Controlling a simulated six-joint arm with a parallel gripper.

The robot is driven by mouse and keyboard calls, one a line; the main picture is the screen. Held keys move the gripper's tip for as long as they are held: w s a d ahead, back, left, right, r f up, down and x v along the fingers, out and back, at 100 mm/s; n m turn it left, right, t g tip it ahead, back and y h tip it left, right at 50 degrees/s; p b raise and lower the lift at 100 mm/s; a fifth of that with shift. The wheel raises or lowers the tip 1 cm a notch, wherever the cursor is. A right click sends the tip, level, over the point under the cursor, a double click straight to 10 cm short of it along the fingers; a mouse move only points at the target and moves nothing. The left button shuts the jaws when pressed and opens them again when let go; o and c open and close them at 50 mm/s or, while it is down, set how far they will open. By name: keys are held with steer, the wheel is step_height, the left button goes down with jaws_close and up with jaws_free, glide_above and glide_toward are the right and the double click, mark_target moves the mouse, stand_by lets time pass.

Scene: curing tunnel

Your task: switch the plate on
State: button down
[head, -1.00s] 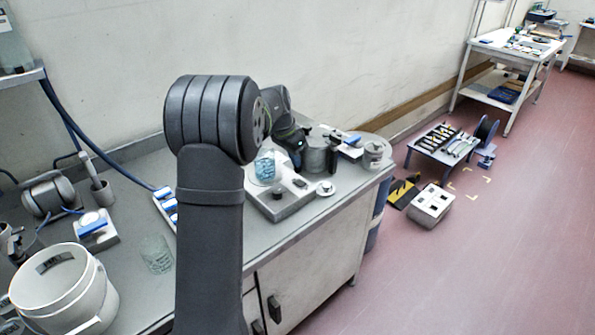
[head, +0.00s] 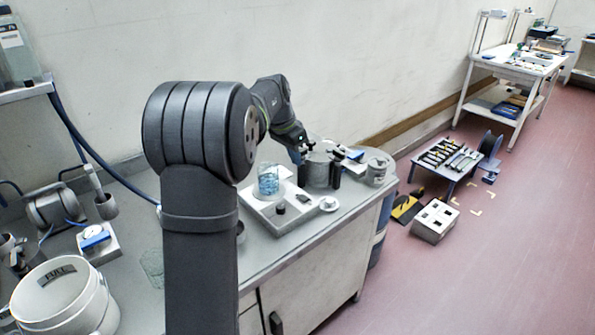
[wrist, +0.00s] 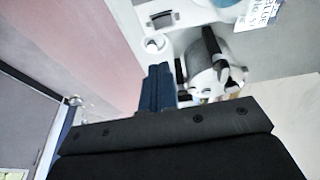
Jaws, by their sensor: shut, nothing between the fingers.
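The plate (head: 262,207) is a pale grey-white box on the bench, with a black round knob (head: 281,208) and a small dark rocker switch (head: 303,198) on its top. A glass beaker (head: 268,180) with blue contents stands on it. In the wrist view the plate (wrist: 186,13) is at the top, with the dark switch (wrist: 161,19) near its edge. My gripper (wrist: 159,88) is shut and empty, apart from the switch in that view. In the head view it is beside the grey pot, behind the plate, and its fingertips are hard to make out.
A grey pot (head: 319,170) with dark side parts stands close behind the plate; a silver rounded vessel (wrist: 205,75) is beside my fingers. A small white dish (head: 328,204) sits by the plate's right corner.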

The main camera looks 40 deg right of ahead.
steer(key=shift+f, duration=0.1)
glide_toward(306, 199)
steer(key=x, duration=0.5)
steer(key=shift+d, duration=0.4)
steer(key=shift+f, duration=0.7)
steer(key=shift+s+f, duration=0.2)
steer(key=shift+f, duration=0.1)
steer(key=shift+w, duration=0.15)
steer(key=shift+w+r, duration=0.2)
steer(key=shift+w, duration=0.45)
steer(key=shift+r, duration=0.15)
